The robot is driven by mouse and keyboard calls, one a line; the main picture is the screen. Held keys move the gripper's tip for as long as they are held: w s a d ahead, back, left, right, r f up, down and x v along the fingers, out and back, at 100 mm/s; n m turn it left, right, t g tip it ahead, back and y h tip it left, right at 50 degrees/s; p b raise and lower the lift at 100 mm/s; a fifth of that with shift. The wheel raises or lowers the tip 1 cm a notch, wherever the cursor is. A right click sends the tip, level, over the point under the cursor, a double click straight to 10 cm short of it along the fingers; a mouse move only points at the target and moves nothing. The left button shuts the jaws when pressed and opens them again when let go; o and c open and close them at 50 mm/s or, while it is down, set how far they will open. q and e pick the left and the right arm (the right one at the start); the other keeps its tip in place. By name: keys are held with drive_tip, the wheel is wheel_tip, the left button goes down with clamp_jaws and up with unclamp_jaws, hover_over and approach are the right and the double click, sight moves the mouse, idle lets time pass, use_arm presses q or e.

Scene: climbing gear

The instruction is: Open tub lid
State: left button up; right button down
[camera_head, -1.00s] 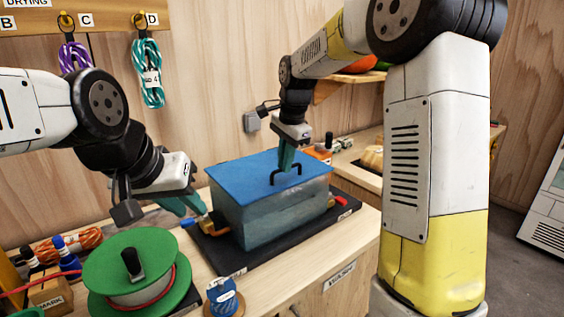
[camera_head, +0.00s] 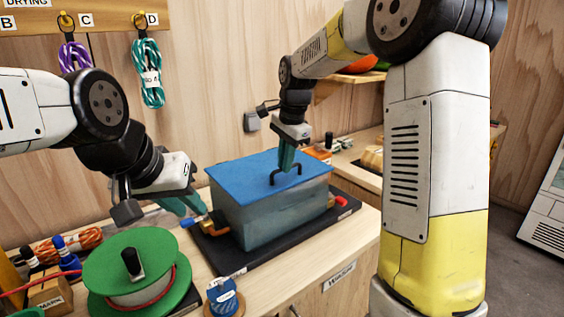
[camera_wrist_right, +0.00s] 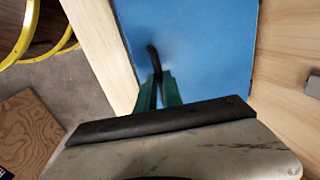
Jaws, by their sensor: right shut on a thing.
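The tub (camera_head: 270,212) is a translucent box on a black tray (camera_head: 240,258) on the bench. Its flat blue lid (camera_head: 240,172) lies on top and covers it. A black handle (camera_head: 298,168) stands up from the lid. My right gripper (camera_head: 285,168) points down and is shut on the handle; the right wrist view shows its green fingers (camera_wrist_right: 158,92) on the dark handle (camera_wrist_right: 153,60) over the blue lid (camera_wrist_right: 195,45). My left gripper (camera_head: 190,207) is left of the tub, beside the tap with a blue end; its fingers look apart, with nothing seen between them.
A green spool (camera_head: 125,262) and a blue tape roll (camera_head: 223,298) stand in front left of the tub. Coiled ropes (camera_head: 150,75) hang on the back wall. Blue marker bottles (camera_head: 68,258) stand at far left.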

drive_tip(key=shift+r, duration=0.1)
drive_tip(key=shift+w+a+r, duration=0.15)
drive_tip(key=shift+w+r, duration=0.05)
drive_tip(key=shift+r, duration=0.3)
drive_tip(key=w+a+r, duration=0.4)
drive_tip(key=w+r, duration=0.2)
drive_tip(key=r, duration=0.3)
drive_tip(key=shift+w+a+r, duration=0.15)
drive_tip(key=shift+a+r, duration=0.1)
drive_tip(key=shift+r, duration=0.15)
drive_tip(key=c, duration=1.5)
unclamp_jaws()
drive_tip(key=shift+w, duration=0.1)
drive_tip(key=shift+r, duration=0.1)
drive_tip(key=shift+d, duration=0.1)
